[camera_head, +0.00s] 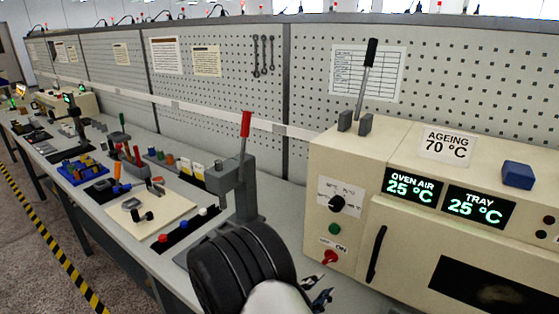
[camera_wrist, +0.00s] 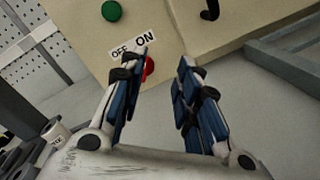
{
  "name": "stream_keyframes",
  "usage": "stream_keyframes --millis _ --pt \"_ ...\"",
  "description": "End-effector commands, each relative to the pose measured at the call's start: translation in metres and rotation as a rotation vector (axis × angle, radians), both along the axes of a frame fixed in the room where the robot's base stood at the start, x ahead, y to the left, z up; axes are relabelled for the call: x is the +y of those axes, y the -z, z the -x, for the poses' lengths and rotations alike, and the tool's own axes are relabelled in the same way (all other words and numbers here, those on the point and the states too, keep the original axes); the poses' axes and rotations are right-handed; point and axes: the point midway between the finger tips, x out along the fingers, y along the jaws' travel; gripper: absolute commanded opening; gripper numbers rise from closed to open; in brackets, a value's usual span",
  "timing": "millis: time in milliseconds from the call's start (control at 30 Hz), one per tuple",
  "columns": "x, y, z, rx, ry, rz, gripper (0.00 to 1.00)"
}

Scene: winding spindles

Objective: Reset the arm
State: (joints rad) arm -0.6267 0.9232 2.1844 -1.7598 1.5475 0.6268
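My gripper (camera_wrist: 163,62) shows in the wrist view with its two blue-padded fingers apart and nothing between them. In the head view its fingers (camera_head: 322,298) show small and partly hidden behind my dark, rounded arm link. They are in front of the cream ageing oven (camera_head: 402,150), low and near its red switch (camera_head: 330,257). In the wrist view the red switch (camera_wrist: 149,70) with its OFF/ON label is just beyond the left finger, partly covered by it. I cannot tell whether they touch.
A green button (camera_head: 333,228) and black dial (camera_head: 337,203) are on the oven front, with a dark door handle (camera_head: 376,254) beside them. A red-handled lever press (camera_head: 240,180) stands to the left. The bench leftward holds tools and small parts. Pegboard (camera_head: 225,95) runs behind.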

Motion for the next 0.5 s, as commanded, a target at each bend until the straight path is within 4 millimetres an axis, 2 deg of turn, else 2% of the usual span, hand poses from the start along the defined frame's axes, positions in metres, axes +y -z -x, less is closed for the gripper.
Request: stream_keyframes --millis 33,100,200,300,400,500 --pt "-0.020 -0.021 0.006 -0.015 0.083 -0.035 0.30" --pt "-0.050 -0.046 0.022 -0.025 0.222 -0.097 0.30" --pt "-0.089 -0.075 0.056 -0.031 0.423 -0.212 0.30" --pt "-0.118 -0.094 0.094 -0.036 0.602 -0.353 0.30" --pt "-0.134 -0.106 0.135 -0.044 0.758 -0.516 0.30" --pt "-0.139 -0.113 0.172 -0.056 0.888 -0.702 0.30"
